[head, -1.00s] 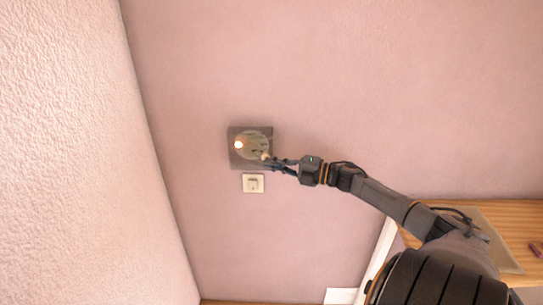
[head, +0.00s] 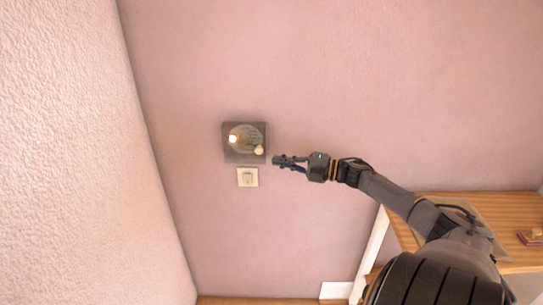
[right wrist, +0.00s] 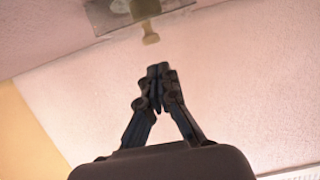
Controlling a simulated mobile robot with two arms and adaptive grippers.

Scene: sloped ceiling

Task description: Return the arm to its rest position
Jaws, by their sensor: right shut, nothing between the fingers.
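My right gripper (head: 278,161) is shut and empty, held in front of the pink wall to the right of a grey square wall plate (head: 229,153). The plate carries a round dial, a small lit spot and a pale knob (head: 259,150). The gripper is apart from the knob. In the right wrist view my gripper's fingertips (right wrist: 158,72) are together, with the knob (right wrist: 150,34) and the plate (right wrist: 118,12) beyond them at the top. My right arm reaches in from the lower right in the head view. My left gripper is not in view.
A white wall switch (head: 248,177) sits just below the plate. A wooden shelf (head: 465,204) stands at the right, behind my arm, with a small reddish item (head: 531,237) on it. A textured wall (head: 70,160) closes off the left. The wall above my gripper is clear.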

